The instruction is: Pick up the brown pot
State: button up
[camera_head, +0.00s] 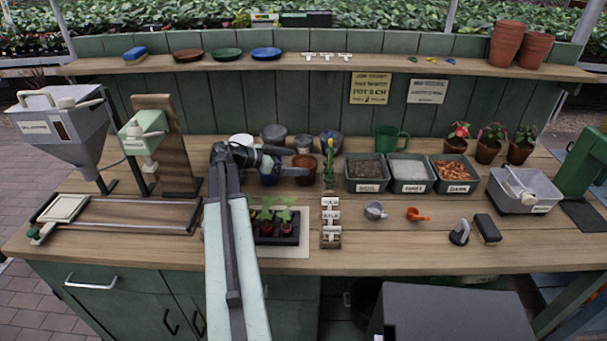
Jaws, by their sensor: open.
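A small brown pot (306,167) stands upright on the wooden bench, behind the seedling tray and left of the cactus. My gripper (287,162) reaches in from the left, just beside the brown pot. It is open, and no thing shows held in it. I cannot tell whether a fingertip touches the brown pot. A blue pot (269,178) is partly hidden beneath and behind my gripper.
Grey pots (274,134) stand behind my gripper. A cactus (329,165) is close on the right, with filled bins (366,187) beyond it. A seedling tray (290,238) lies in front. Stacked terracotta pots (506,43) stand on the shelf.

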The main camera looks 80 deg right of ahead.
aim_at(314, 163)
jog(key=b+x, duration=0.1)
jog(key=x, duration=0.3)
jog(key=shift+f, duration=0.1)
jog(key=shift+a, duration=0.1)
jog(key=shift+w, duration=0.1)
jog(key=c, duration=1.3)
jog(key=shift+o, duration=0.2)
jog(key=shift+r, duration=0.2)
